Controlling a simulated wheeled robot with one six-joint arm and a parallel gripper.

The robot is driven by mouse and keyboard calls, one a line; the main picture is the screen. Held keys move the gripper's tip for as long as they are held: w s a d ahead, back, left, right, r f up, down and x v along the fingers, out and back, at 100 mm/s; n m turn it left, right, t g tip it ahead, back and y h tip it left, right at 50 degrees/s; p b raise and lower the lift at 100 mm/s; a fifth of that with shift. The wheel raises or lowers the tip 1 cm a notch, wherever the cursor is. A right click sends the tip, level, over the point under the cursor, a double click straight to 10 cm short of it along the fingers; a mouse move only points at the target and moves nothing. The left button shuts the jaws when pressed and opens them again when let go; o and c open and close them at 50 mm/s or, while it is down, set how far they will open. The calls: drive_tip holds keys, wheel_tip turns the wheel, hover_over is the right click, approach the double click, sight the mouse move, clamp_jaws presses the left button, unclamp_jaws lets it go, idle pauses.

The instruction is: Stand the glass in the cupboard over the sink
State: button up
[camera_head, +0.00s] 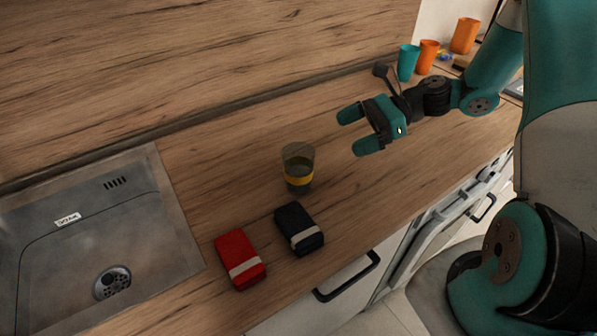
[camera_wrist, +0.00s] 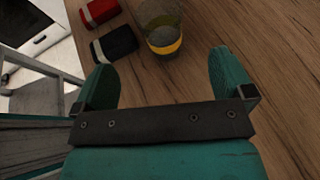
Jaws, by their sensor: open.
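The glass (camera_head: 298,167) stands upright on the wooden counter (camera_head: 400,180), between the sink and my arm. It is clear with a yellow band near its base. My gripper (camera_head: 356,130) is open and empty, above the counter to the right of the glass and apart from it. In the wrist view the glass (camera_wrist: 162,28) is at the top, ahead of the gap between my two fingers (camera_wrist: 160,85). The sink (camera_head: 90,240) is at the left of the head view. The cupboard over the sink is not in view.
A red pack (camera_head: 240,259) and a dark pack (camera_head: 299,229) lie in front of the glass, near the counter's front edge. A teal cup (camera_head: 407,62) and orange cups (camera_head: 427,56) stand at the back right. The wooden splashback (camera_head: 200,60) rises behind.

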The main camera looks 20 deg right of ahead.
sight(298, 156)
drive_tip(key=shift+f+p+x, duration=0.1)
drive_tip(key=shift+p+x, duration=0.75)
drive_tip(key=shift+x, duration=2.4)
drive_tip(key=shift+f+p+x, duration=0.15)
drive_tip(key=shift+p+x, duration=0.7)
drive_tip(key=shift+x, duration=2.4)
drive_tip(key=shift+d, duration=0.1)
drive_tip(key=c, duration=1.5)
drive_tip(key=shift+r, duration=0.15)
wheel_tip(298, 156, up, 20)
drive_tip(key=shift+s+f+b, duration=0.1)
drive_tip(key=shift+s+b, duration=0.05)
drive_tip(key=shift+b, duration=0.55)
